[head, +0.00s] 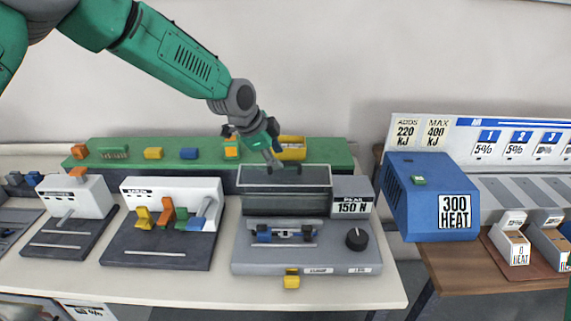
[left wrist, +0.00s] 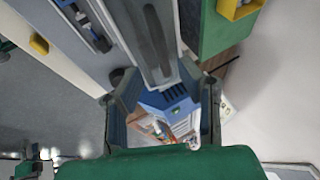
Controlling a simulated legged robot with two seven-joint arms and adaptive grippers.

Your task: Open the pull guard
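The pull tester (head: 306,247), marked 150 N, stands mid-bench. Its guard (head: 285,202) is a grey framed, see-through panel standing upright at the back of the tester, behind the blue clamps (head: 286,233). My left gripper (head: 283,168) is at the guard's top edge; contact cannot be told. In the left wrist view its two fingers (left wrist: 160,112) are apart with nothing held between them. A small green-and-dark shape at the lower left of that view looks like my right gripper (left wrist: 35,160); its fingers are too small to read.
A green shelf (head: 205,160) with small coloured blocks and a yellow bin (head: 292,148) runs behind the tester. A black knob (head: 356,239) and yellow tab (head: 291,279) are on the tester. A blue heat box (head: 430,196) stands right, a lever station (head: 170,223) left.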

